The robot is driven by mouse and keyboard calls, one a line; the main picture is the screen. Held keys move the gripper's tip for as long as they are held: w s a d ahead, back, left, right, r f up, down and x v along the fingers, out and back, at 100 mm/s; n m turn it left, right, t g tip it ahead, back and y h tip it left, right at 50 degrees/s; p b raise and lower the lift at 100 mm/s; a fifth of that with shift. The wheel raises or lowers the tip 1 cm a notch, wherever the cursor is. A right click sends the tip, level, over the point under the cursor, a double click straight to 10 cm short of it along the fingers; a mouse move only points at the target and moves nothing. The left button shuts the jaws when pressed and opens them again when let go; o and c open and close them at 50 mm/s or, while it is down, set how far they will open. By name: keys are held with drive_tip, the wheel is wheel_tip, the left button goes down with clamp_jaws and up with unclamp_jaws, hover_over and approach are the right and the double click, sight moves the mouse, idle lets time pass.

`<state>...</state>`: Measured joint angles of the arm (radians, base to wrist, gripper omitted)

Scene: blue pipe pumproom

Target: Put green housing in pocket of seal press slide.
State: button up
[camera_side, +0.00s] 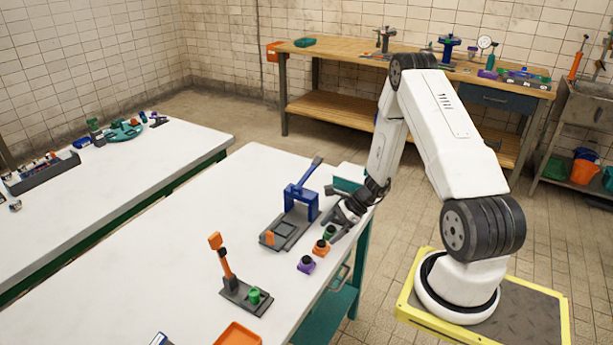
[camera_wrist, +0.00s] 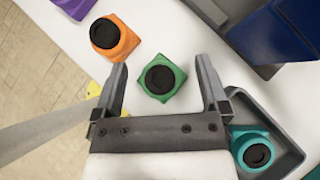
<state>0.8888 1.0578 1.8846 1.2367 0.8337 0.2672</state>
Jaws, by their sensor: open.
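The green housing (camera_wrist: 162,78), with a black round top, sits on the white table between my open fingers in the wrist view. My gripper (camera_wrist: 161,66) shows a gap on both sides of it and holds nothing. In the side view my gripper (camera_side: 338,224) is low over the table, partly hiding the green housing (camera_side: 329,232). The pocket is too small to make out.
An orange housing (camera_wrist: 110,45) and a purple housing (camera_side: 306,264) stand in a row with the green one. A teal housing (camera_wrist: 255,150) sits in a grey tray (camera_wrist: 290,130) by my right finger. An orange-levered tool (camera_side: 222,258) holding a green cylinder stands nearer the front.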

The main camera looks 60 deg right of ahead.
idle(0.5)
drive_tip(key=shift+f, duration=0.1)
clamp_jaws()
drive_tip(key=shift+r, duration=0.95)
drive_tip(key=s+a+r, duration=0.6)
drive_tip(key=s+r, duration=0.5)
drive_tip(key=s, duration=0.1)
drive_tip(key=shift+s, duration=0.25)
drive_tip(key=shift+w+r, duration=0.1)
drive_tip(key=shift+w, duration=0.05)
